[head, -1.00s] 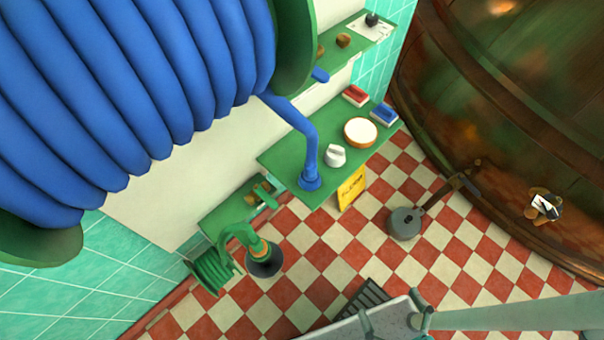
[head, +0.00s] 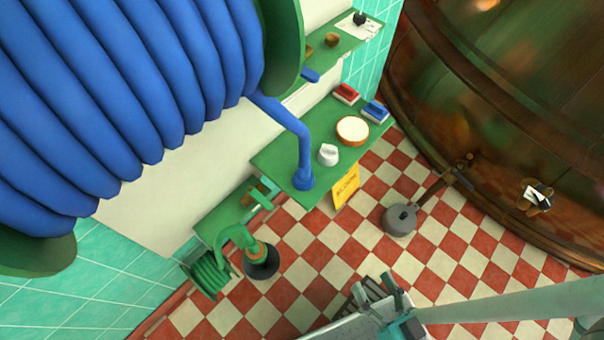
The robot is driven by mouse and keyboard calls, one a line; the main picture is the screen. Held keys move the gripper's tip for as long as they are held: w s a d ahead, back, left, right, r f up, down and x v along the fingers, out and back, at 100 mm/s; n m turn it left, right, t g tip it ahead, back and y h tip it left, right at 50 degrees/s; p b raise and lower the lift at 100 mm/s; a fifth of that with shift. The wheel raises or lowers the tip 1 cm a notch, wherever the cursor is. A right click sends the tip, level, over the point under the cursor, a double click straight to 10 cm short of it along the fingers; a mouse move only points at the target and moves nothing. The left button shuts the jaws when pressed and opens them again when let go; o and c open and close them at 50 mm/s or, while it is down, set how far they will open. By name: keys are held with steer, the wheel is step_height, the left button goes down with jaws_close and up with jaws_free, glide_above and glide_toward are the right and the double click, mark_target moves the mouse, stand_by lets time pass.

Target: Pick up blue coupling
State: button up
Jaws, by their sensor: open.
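The blue coupling (head: 304,180) is the flared end of a blue hose (head: 285,117). It stands on the front part of a green shelf (head: 278,155), and the hose runs up from it to a large blue coil. My gripper (head: 377,286) is at the bottom of the head view, below and to the right of the coupling and well apart from it. Its fingers are spread and nothing shows between them.
A white knob-like object (head: 328,155), a round wooden-rimmed item (head: 352,130), a red brush (head: 346,94) and a blue brush (head: 376,111) share the shelf. A yellow sign (head: 346,186) hangs at its edge. A copper kettle (head: 500,120) fills the right.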

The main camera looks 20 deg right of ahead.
steer(key=w+f+m+t+h, duration=0.1)
steer(key=w+f+m+t, duration=0.2)
steer(key=w+f+m, duration=0.45)
steer(key=m+g+h, duration=0.5)
steer(key=m+h, duration=0.5)
steer(key=m, duration=2.2)
glide_toward(302, 178)
steer(key=shift+g+h, duration=0.3)
steer(key=x, duration=0.6)
steer(key=shift+w+d+f, duration=0.15)
steer(key=shift+w+d, duration=0.05)
steer(key=shift+w, duration=0.1)
steer(key=shift+x, duration=2.7)
steer(key=shift+w+a+r, duration=0.15)
steer(key=shift+a+r, duration=0.05)
steer(key=shift+r, duration=0.05)
steer(key=c, duration=1.2)
